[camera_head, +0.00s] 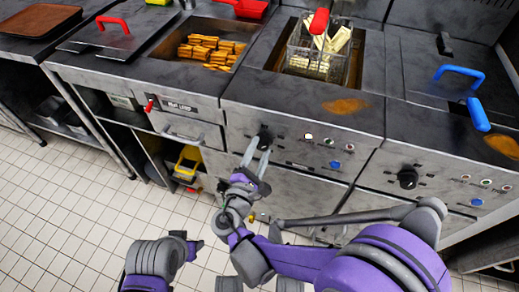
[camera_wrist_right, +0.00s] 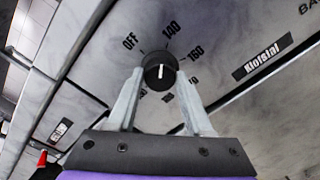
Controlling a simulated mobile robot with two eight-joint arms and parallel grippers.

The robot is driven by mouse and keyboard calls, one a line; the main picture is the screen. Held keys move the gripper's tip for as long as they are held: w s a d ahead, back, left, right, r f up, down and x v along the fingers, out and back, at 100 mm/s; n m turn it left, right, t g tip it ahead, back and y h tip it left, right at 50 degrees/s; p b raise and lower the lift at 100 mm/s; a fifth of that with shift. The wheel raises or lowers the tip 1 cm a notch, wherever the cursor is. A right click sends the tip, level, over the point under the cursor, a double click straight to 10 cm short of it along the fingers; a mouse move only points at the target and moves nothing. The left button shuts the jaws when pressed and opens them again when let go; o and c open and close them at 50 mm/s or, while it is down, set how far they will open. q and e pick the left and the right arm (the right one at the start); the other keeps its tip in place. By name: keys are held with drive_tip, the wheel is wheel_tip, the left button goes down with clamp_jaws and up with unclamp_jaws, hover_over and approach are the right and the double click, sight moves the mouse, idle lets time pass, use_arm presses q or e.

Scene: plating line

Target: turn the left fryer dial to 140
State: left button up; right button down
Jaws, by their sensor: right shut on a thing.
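The left fryer dial (camera_head: 265,140) is a round black knob on the left fryer's front panel. In the right wrist view the dial (camera_wrist_right: 160,72) has a short white mark on its face, with labels OFF, 140 and 160 around its upper side. The lower labels are partly hidden by a finger. I cannot tell for sure which label the mark points to. My right gripper (camera_head: 257,153) has its two pale fingers on either side of the dial, closed on it; it also shows in the right wrist view (camera_wrist_right: 160,88).
The right fryer dial (camera_head: 407,178) is on the panel to the right. A fryer basket (camera_head: 320,60) with a red handle sits in the left fryer. Fries (camera_head: 208,50) lie in a bin to the left. A blue-handled lid (camera_head: 440,90) covers the right fryer.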

drive_tip(key=shift+m, duration=0.8)
drive_tip(key=shift+c, duration=1.5)
unclamp_jaws()
drive_tip(key=shift+s, duration=0.1)
drive_tip(key=p+v, duration=0.1)
drive_tip(key=v, duration=0.9)
drive_tip(key=shift+s+a, duration=0.15)
drive_tip(key=shift+s, duration=0.15)
